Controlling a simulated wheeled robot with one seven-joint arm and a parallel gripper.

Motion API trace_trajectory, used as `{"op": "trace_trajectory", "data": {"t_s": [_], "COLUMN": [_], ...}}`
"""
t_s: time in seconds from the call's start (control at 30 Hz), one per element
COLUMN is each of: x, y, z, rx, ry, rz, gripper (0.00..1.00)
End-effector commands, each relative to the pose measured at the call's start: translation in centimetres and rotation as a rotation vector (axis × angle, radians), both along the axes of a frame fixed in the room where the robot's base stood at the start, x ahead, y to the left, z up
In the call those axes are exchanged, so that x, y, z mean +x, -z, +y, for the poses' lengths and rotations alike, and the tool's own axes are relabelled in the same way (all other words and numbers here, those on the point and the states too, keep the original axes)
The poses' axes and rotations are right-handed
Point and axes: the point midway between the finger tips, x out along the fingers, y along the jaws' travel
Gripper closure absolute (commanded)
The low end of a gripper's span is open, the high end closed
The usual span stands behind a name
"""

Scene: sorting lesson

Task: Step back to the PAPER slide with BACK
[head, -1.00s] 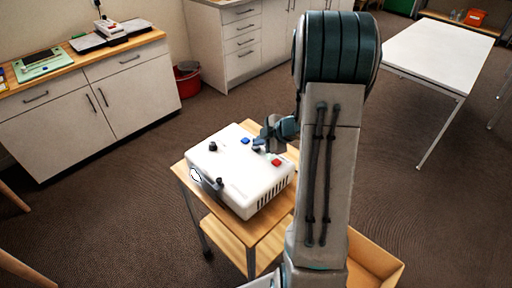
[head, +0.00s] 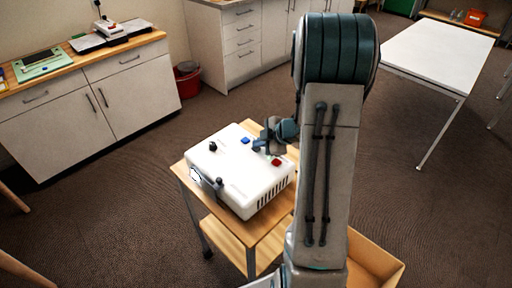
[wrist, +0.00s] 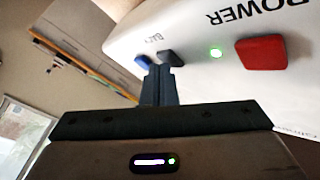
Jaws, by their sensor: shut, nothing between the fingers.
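The white projector (head: 240,187) stands on a small wooden cart. On its top are a blue button (head: 245,140) and a red button (head: 276,162). In the wrist view I see a blue button (wrist: 142,62), a dark button (wrist: 172,58) beside it, a small upside-down label that seems to read BACK, and the red button (wrist: 262,52) by the word POWER. My gripper (wrist: 159,70) is shut and empty, its tips over the edge by the blue and dark buttons. I cannot tell whether they touch. In the head view my gripper (head: 261,146) is partly hidden.
Dark knobs (head: 213,146) stand up from the projector's left part. The wooden cart (head: 262,235) has a lower shelf. An open wooden box (head: 375,262) lies at lower right. No projected slide is in view.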

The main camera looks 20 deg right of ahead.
Motion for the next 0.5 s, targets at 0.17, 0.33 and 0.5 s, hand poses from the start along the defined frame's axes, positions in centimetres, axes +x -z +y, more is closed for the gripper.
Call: {"op": "trace_trajectory", "data": {"t_s": [0.17, 0.33, 0.5], "x": [0.0, 0.0, 0.0], "y": [0.0, -0.3, -1.3], "z": [0.0, 0.0, 0.0], "rx": [0.0, 0.0, 0.0], "ry": [-0.001, -0.001, -0.001], "rz": [0.001, 0.001, 0.001], "gripper": [1.0, 1.0, 1.0]}}
